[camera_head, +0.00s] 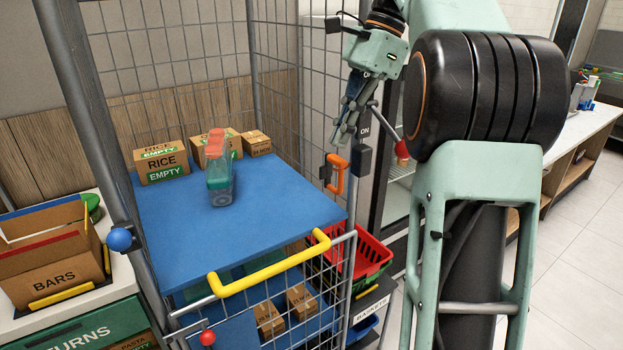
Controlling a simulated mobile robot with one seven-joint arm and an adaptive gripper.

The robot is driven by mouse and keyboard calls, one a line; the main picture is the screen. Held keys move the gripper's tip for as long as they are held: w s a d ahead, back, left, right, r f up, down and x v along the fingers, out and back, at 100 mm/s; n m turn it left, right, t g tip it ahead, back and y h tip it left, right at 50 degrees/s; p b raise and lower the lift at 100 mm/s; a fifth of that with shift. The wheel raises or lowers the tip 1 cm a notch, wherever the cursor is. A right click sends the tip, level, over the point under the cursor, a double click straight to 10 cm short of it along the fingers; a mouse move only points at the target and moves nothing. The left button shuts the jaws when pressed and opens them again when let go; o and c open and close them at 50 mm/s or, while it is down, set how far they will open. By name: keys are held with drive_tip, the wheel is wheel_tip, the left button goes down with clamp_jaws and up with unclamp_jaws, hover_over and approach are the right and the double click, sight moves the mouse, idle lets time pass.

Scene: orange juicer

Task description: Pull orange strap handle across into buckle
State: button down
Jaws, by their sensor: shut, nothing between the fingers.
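The orange strap handle (336,173) is a loop hanging at the right front post of the wire cage trolley, by a dark fitting. My gripper (345,133) is above the handle and a little to its right, pointing down. Its fingers are shut and empty, apart from the handle. I cannot clearly make out a buckle. A dark bracket with a blue ball (120,239) sits on the left front post, across the trolley opening from the handle. No strap is seen stretched across the opening.
The blue shelf (270,200) carries rice boxes (161,163) and a bottle (220,180) with a reddish top. A yellow bar (270,266) tops the front gate. A dark switch box (362,160) and red-knobbed lever (402,150) are near my gripper. A red basket (372,258) stands right.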

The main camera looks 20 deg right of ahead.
sight(324, 179)
drive_tip(key=shift+d+f, duration=0.1)
drive_tip(key=a+f+b, duration=0.1)
drive_tip(key=a+f, duration=0.6)
drive_tip(key=f, duration=0.2)
drive_tip(key=shift+s+a+b, duration=0.35)
drive_tip(key=shift+s, duration=0.1)
idle(1.3)
